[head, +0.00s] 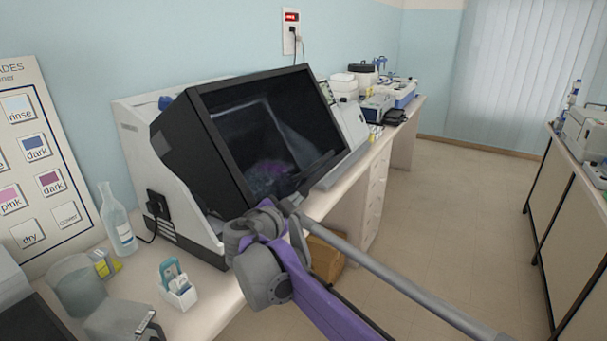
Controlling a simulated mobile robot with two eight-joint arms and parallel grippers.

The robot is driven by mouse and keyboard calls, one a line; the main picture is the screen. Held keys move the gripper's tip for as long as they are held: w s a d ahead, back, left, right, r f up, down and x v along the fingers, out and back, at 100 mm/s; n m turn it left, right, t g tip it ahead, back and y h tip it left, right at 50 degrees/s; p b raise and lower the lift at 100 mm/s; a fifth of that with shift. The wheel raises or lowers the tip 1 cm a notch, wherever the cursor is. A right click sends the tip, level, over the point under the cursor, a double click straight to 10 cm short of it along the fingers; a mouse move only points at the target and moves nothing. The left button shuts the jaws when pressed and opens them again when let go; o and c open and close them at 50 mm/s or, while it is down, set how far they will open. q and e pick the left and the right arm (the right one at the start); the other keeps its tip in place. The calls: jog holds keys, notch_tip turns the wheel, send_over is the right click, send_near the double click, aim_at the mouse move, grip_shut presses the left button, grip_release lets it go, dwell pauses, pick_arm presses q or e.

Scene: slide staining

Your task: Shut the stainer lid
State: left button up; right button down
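The stainer (130,158) stands on the bench against the wall, with a white body. Its lid (172,145) is a large black hood with a dark glass front, sloping toward me. The lid's lower edge is close to the grey front ledge; I cannot tell whether it is fully down. My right arm comes in from the lower right, its purple and grey wrist in front of the stainer's lower front corner. My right gripper (289,206) is near the lid's lower edge; its fingers are mostly hidden, and contact is unclear. My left gripper is not in view.
Left of the stainer stand a glass bottle (117,222), a small white slide holder (178,289) and a grey jar (78,287). A labelled board (45,165) leans on the wall. Further equipment stands along the bench. The floor (450,210) to the right is clear.

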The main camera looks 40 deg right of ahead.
jog(key=w+a+f+m+b, duration=0.1)
jog(key=w+f, duration=0.3)
jog(key=f, duration=0.1)
jog(key=w+a+f+m+t+b, duration=0.1)
jog(key=w+f+m, duration=0.1)
jog(key=w+f, duration=0.2)
jog(key=w+a+f+m+b, duration=0.1)
jog(key=w+a+f, duration=0.1)
jog(key=w+f, duration=0.2)
jog(key=shift+w+f+m, duration=0.15)
jog(key=shift+f+m, duration=0.05)
jog(key=shift+f, duration=0.5)
jog(key=shift+w+f+m, duration=0.15)
jog(key=shift+f+m, duration=0.05)
jog(key=shift+f, duration=0.5)
jog(key=shift+w+a+f+t+h, duration=0.2)
jog(key=shift+w+f+t+h, duration=0.1)
jog(key=shift+w, duration=0.15)
jog(key=shift+a, duration=0.1)
